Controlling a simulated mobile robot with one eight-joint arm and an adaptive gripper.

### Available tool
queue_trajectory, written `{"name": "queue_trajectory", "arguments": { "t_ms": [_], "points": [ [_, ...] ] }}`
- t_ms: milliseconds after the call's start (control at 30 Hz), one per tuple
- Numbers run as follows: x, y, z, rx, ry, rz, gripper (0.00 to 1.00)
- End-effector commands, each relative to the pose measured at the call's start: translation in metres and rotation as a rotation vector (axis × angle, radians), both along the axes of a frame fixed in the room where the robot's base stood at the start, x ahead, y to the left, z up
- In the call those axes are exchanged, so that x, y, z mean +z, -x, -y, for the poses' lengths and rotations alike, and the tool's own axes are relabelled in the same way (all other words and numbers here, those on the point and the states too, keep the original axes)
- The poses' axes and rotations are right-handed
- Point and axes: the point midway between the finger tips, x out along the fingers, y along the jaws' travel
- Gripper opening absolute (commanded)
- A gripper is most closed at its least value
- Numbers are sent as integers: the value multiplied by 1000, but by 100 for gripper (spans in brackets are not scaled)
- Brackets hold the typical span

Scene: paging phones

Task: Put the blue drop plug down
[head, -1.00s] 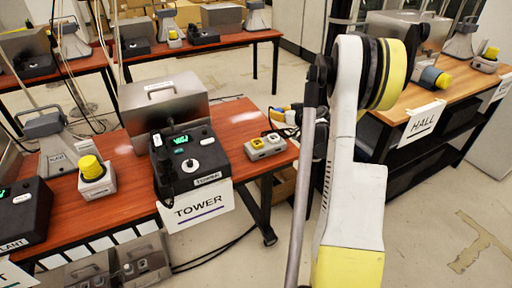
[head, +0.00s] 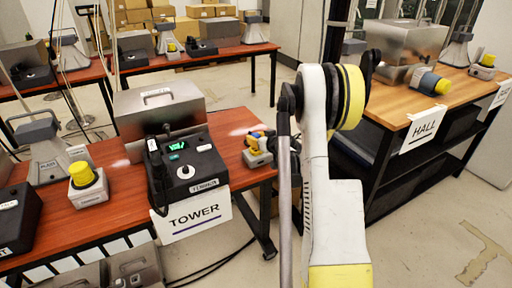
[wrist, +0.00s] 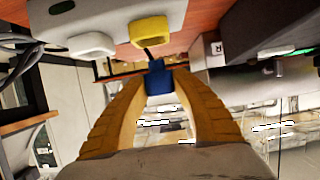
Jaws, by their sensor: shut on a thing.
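The blue drop plug (wrist: 158,80) is between the tips of my gripper (wrist: 158,88) in the wrist view. Both yellow fingers close on it, and a thin dark piece runs from it towards a yellow-rimmed fitting (wrist: 150,30). I cannot tell whether that piece touches the fitting. A white-rimmed fitting (wrist: 92,45) is beside it. In the head view my gripper (head: 262,138) is at the right end of the TOWER table (head: 225,125), by a small grey box (head: 258,159). It partly covers the box, and the plug is not clear there.
A black TOWER phone unit (head: 187,165) and a steel case (head: 160,108) stand left of the gripper. A yellow-capped box (head: 86,184) and grey horn (head: 45,150) are farther left. The HALL table (head: 455,95) is at the right, across a floor gap.

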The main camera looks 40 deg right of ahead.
Motion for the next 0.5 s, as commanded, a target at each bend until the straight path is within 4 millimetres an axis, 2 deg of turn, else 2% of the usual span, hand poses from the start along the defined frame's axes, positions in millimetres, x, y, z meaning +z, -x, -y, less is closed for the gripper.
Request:
{"name": "queue_trajectory", "arguments": {
  "t_ms": [33,167,500],
  "points": [
    [-12,0,0,0,0,0,0],
    [-32,0,1,0,0,0,0],
    [-33,0,1,0,0,0,0]
  ]
}}
